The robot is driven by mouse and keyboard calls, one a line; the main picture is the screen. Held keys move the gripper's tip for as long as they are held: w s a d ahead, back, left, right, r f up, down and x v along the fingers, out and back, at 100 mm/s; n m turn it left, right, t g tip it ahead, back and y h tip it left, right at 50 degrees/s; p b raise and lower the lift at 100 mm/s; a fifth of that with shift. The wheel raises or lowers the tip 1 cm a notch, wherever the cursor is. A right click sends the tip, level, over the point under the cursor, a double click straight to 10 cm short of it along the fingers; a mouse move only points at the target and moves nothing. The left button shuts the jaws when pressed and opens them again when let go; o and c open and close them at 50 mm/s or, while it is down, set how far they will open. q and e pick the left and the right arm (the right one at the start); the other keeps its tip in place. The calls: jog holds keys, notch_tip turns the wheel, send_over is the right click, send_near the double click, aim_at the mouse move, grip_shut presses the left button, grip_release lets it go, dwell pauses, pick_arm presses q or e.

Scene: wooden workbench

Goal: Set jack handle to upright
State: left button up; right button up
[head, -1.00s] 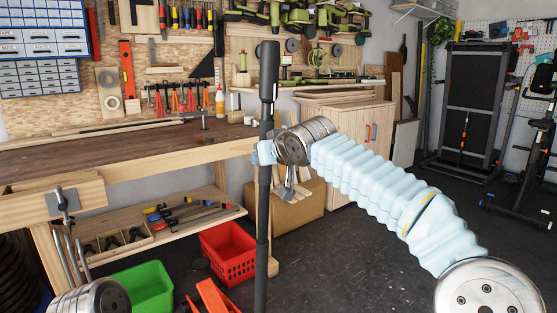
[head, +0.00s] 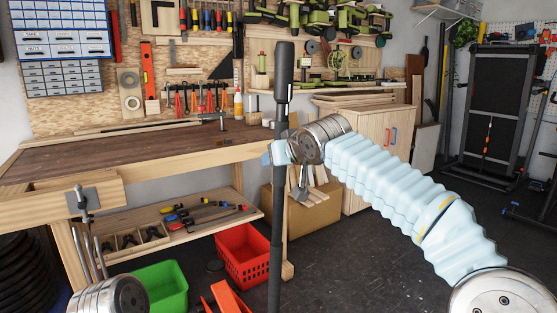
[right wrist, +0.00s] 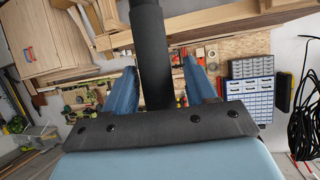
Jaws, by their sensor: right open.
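The jack handle, a long black pole with a thicker grip on top (head: 284,75), stands close to vertical in the head view, its lower end running out at the bottom edge. An orange-red part (head: 230,300), perhaps of the jack, shows low beside it. My right gripper (head: 277,152) is at the handle just below the grip. In the right wrist view the blue fingers (right wrist: 160,80) stand apart on either side of the handle (right wrist: 150,50), with gaps to it. My left gripper is out of view; only a metal wrist part of mine shows at bottom left.
A wooden workbench (head: 150,155) with a vise (head: 84,198) stands at left. A red basket (head: 243,255) and green bin (head: 160,285) are on the floor left of the handle. A cardboard box (head: 310,208) and cabinet stand behind. Dark floor (head: 370,265) is open at right.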

jog(key=b+v, duration=0.2)
jog(key=v, duration=1.1)
jog(key=w+a+f+g, duration=0.1)
jog(key=w+f+g, duration=0.15)
jog(key=f, duration=1.25)
jog(key=w+a+f+g, duration=0.1)
jog(key=w+f+g, duration=0.15)
jog(key=f, duration=1.25)
jog(key=s+d+f+m+g, duration=0.1)
jog(key=s+d+f, duration=0.1)
jog(key=f, duration=0.9)
jog(key=s+d+f+m+g, duration=0.1)
jog(key=s+f, duration=0.2)
jog(key=f, duration=0.8)
jog(key=s+d+f+m+g, duration=0.2)
jog(key=s+d+f, duration=0.2)
jog(key=s+f, duration=0.6)
jog(key=s+d+f+m+g+h, duration=0.1)
jog(key=s+d+f, duration=0.4)
jog(key=s+f, duration=0.5)
jog(key=s+m, duration=0.1)
jog(key=s, duration=0.4)
jog(key=shift+s+f+m+g+h, duration=0.2)
jog(key=shift+s+m+g+h, duration=0.1)
jog(key=shift+s+m+g, duration=0.1)
